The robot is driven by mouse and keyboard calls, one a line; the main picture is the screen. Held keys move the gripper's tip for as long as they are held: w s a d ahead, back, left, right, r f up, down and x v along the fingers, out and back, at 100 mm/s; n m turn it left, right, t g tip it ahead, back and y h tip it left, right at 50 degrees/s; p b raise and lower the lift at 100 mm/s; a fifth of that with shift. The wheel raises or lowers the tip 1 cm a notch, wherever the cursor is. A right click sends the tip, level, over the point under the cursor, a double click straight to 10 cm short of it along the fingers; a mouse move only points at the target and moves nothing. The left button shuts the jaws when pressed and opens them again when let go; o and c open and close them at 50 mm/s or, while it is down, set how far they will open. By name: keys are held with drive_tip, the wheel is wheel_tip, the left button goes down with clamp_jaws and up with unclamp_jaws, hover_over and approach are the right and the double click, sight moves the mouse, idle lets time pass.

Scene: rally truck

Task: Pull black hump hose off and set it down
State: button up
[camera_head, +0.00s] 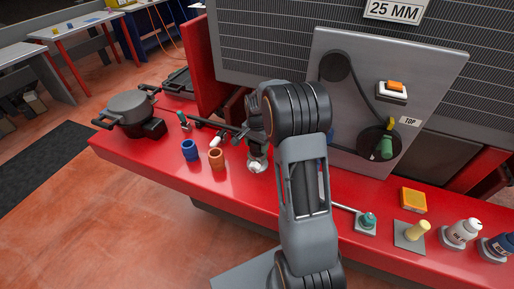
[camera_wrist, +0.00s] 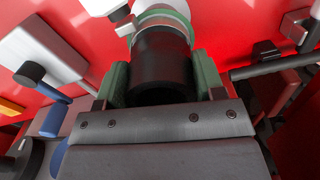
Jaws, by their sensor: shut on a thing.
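The black hump hose (camera_wrist: 160,58) is between the green-padded fingers of my gripper (camera_wrist: 162,78) in the wrist view. My gripper is shut on its sides. Just beyond the hose's far end is a pale, ringed pipe end (camera_wrist: 160,16) with greenish and brownish bands. The hose lines up with it, but I cannot tell whether it is still around the pipe. In the head view my arm and wrist hide most of the gripper and the hose. A silver rounded part (camera_head: 257,164) shows just below them on the red bench.
A blue sleeve (camera_head: 190,150) and an orange sleeve (camera_head: 216,159) stand on the red bench (camera_head: 150,160). A dark lidded pan (camera_head: 131,108) is at the left. A grey panel (camera_head: 350,110) stands behind my arm. Bottles (camera_head: 461,233) and a yellow box (camera_head: 413,200) are at the right.

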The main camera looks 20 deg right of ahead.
drive_tip(key=c, duration=0.6)
drive_tip(key=shift+r, duration=0.2)
drive_tip(key=shift+r+p, duration=1.9)
drive_tip(key=shift+r, duration=0.75)
drive_tip(key=shift+r+p, duration=1.3)
drive_tip(key=shift+r, duration=0.7)
